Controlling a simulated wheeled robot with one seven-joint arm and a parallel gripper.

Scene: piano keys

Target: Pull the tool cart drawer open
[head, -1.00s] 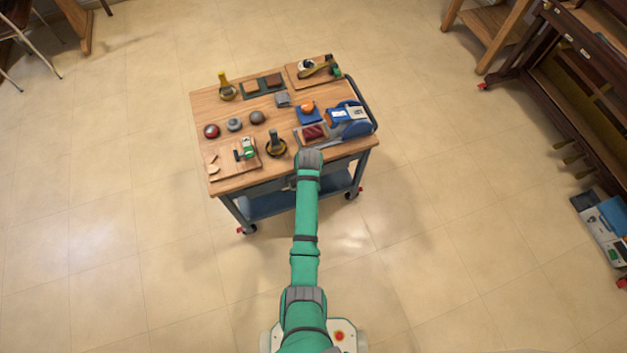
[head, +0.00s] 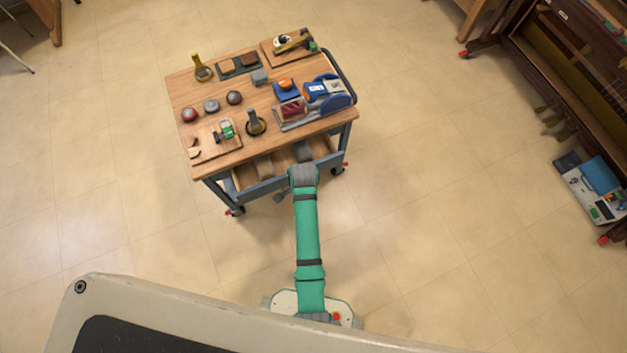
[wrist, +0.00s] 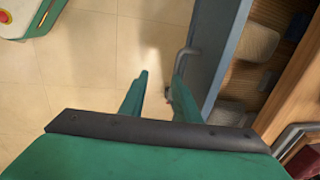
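The tool cart (head: 215,110) has a wooden top and blue-grey frame. Its drawer (head: 250,189) is pulled partly out toward me in the head view, with its inside showing. In the wrist view the blue-grey drawer front (wrist: 222,52) runs beside my gripper (wrist: 160,75). A bar handle (wrist: 184,54) stands off that front and passes partly behind my right-hand finger. My two green fingers are apart with a gap between the tips and nothing clearly clamped. Whether a finger touches the handle I cannot tell. In the head view my wrist hides part of the drawer front.
Tools and small blocks, including a blue machine (head: 335,98), cover the cart top. Brown pieces (wrist: 254,42) lie inside the drawer. A piano (head: 565,80) stands at the right, with a white-and-blue case (head: 592,192) on the floor. The floor around the cart is clear.

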